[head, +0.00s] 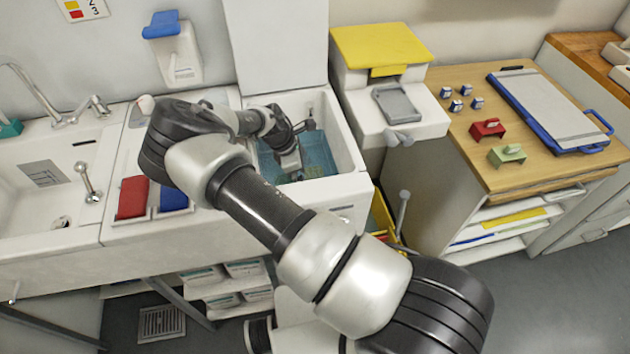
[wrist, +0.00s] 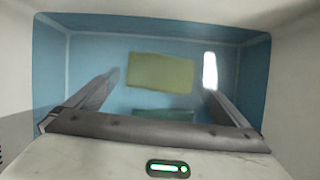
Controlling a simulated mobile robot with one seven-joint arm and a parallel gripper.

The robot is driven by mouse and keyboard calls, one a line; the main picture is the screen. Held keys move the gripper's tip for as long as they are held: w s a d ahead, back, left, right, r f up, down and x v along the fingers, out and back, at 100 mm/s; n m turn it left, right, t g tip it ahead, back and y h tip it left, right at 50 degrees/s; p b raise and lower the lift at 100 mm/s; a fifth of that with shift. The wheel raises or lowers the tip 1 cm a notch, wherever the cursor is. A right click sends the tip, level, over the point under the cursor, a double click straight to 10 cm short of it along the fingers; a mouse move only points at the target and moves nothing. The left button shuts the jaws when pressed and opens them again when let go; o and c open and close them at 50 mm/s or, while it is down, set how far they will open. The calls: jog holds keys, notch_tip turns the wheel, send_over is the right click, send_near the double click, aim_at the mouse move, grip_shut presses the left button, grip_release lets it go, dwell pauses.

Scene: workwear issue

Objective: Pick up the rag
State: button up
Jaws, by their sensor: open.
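A flat yellow-green cloth, which looks like the rag (wrist: 160,72), lies in a blue-lined open bin (wrist: 252,75) in the wrist view. My gripper (wrist: 160,84) is open, with one finger on each side of the rag in that view and nothing between them. How far the fingertips are above the rag cannot be told. In the head view my gripper (head: 289,166) reaches down inside the white bin (head: 352,178) with the raised lid.
A teal-green piece (wrist: 165,115) lies nearer in the bin, partly hidden by my gripper. A bright white patch (wrist: 210,71) shows by the right finger. The bin walls stand close around. A yellow-topped dispenser (head: 380,45) stands right of the bin, the sink (head: 40,185) left.

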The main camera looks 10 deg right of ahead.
jog(key=shift+d+f, duration=0.15)
jog(key=shift+f, duration=0.1)
jog(key=c, duration=1)
jog(key=shift+r, duration=0.1)
notch_tip(320, 180, up, 24)
jog(key=p, duration=0.7)
jog(key=s+d+r+m+g+y, duration=0.1)
jog(key=s+r+m+g+y, duration=0.3)
jog(key=s+m, duration=0.6)
jog(key=m, duration=0.7)
jog(key=shift+s+d+r+y+p, duration=0.2)
jog(key=shift+r+y+p, duration=0.1)
jog(key=shift+r, duration=0.05)
